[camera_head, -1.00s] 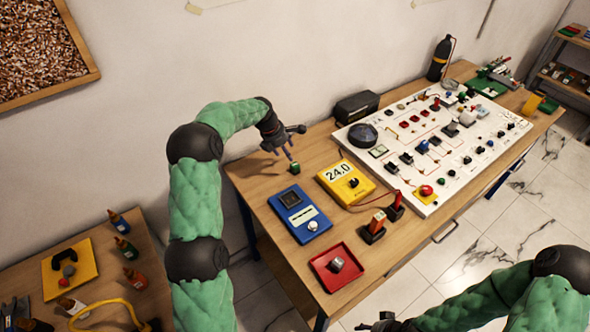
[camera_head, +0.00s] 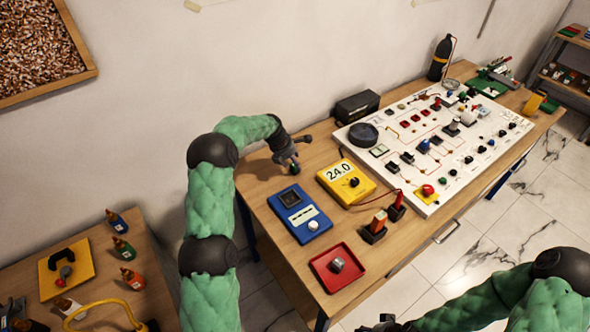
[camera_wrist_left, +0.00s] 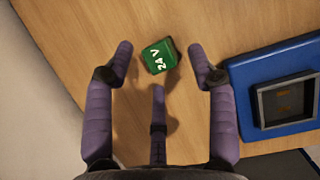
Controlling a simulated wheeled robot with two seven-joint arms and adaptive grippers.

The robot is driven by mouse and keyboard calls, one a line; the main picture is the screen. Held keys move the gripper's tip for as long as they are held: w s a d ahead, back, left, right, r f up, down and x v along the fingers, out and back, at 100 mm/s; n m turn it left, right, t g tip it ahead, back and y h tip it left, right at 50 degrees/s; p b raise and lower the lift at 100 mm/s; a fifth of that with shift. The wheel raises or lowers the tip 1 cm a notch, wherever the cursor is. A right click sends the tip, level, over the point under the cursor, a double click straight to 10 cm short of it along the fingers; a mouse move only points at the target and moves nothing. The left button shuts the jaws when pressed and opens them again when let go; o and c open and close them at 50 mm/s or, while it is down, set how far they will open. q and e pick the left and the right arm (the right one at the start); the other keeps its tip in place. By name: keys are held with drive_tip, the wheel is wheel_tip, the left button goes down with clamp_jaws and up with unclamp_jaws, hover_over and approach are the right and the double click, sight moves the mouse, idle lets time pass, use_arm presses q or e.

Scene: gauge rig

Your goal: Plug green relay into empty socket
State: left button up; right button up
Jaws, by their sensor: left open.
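The green relay (camera_head: 294,169) sits on the wooden table near its left end, behind the blue meter. In the left wrist view the relay (camera_wrist_left: 159,56) shows its "24 V" marking and lies between the spread fingers of my left gripper (camera_wrist_left: 160,75). The fingers are open around it, with gaps on both sides. In the head view my left gripper (camera_head: 289,160) is right at the relay and partly hides it. My right gripper (camera_head: 388,324) is at the bottom edge, mostly cut off. The white panel (camera_head: 440,195) carries many parts; I cannot tell which socket is empty.
The blue meter (camera_head: 300,215) stands close to the relay; its edge also shows in the left wrist view (camera_wrist_left: 240,80). A yellow 24.0 meter (camera_head: 346,179), a red tray (camera_head: 318,265) and a black case (camera_head: 357,106) stand around. Bare table lies left of the blue meter.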

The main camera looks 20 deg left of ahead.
use_arm(q)
drive_tip(key=shift+x, duration=1.2)
drive_tip(key=c, duration=1)
drive_tip(key=shift+r, duration=0.1)
drive_tip(key=shift+c, duration=0.2)
